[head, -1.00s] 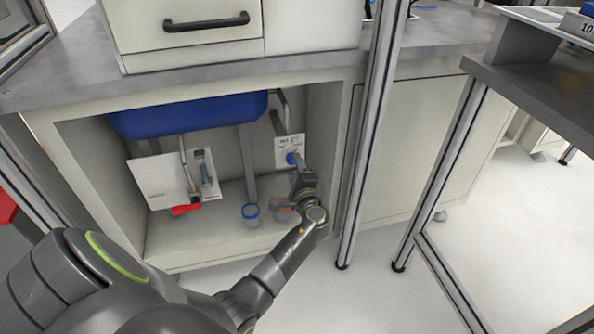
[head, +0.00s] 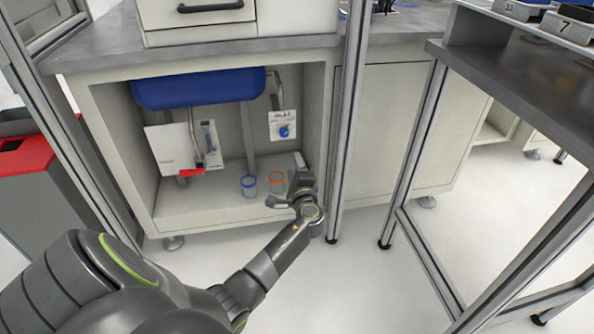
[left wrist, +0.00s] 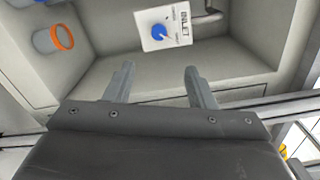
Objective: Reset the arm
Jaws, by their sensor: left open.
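My left arm reaches in from the lower left in the head view. My left gripper (head: 284,189) is at the front right of an open cabinet (head: 205,211), beside its right side. In the left wrist view its two fingers (left wrist: 159,88) are spread apart with nothing between them. Beyond the fingers is a white INLET plate (left wrist: 166,24) with a blue knob (left wrist: 158,32). The plate also shows on the cabinet's back right in the head view (head: 283,118). My right gripper is not in view.
Inside the cabinet stand a blue-rimmed cup (head: 249,185) and an orange-rimmed cup (head: 277,180). A white panel with a red handle (head: 191,172) is at left. A metal post (head: 345,140) stands just right of my gripper. A red-topped bin (head: 22,160) is at far left.

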